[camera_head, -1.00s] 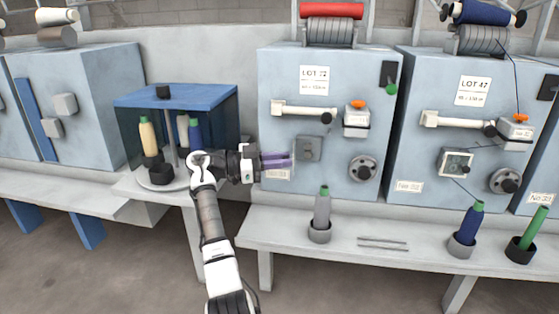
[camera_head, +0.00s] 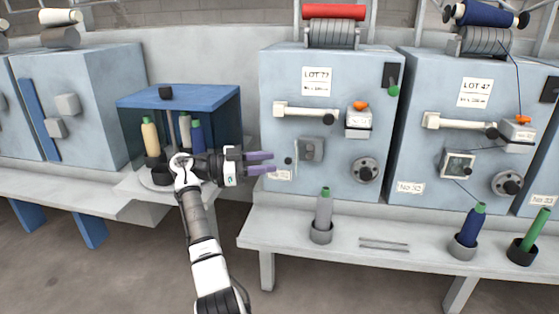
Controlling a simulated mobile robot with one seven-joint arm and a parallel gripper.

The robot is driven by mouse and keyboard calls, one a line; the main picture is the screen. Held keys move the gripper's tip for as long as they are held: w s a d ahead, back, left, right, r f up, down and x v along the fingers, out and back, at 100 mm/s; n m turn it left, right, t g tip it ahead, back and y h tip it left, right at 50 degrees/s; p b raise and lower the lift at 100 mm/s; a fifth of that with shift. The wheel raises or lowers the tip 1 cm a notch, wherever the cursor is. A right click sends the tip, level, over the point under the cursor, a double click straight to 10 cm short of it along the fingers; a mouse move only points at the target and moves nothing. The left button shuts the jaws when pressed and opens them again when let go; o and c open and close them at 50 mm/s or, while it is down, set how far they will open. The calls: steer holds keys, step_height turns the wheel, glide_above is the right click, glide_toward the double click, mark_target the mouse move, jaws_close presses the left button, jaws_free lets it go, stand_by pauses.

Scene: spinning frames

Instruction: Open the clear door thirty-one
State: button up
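The station with the small window box (camera_head: 311,150) stands left of the one labelled No 32; its own number plate (camera_head: 279,175) is partly hidden and hard to read. A dark knob (camera_head: 288,160) shows just left of the window box, with a faint thin edge between them. This looks like the clear door swung out to the left, but the pane is too faint to be sure. My gripper (camera_head: 274,162) points right, just left of the knob. Its two purple fingers are apart with nothing visible between them. I cannot tell whether they touch the pane.
A blue-topped clear case (camera_head: 180,98) with bobbins stands behind my arm. A grey bobbin (camera_head: 323,208) stands in a cup on the bench (camera_head: 290,232) below the window box. A white bar handle (camera_head: 305,110) and a round dial (camera_head: 365,170) are on the same front.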

steer(key=a, duration=0.8)
steer(key=shift+s+a+p, duration=0.3)
steer(key=shift+s+a, duration=0.1)
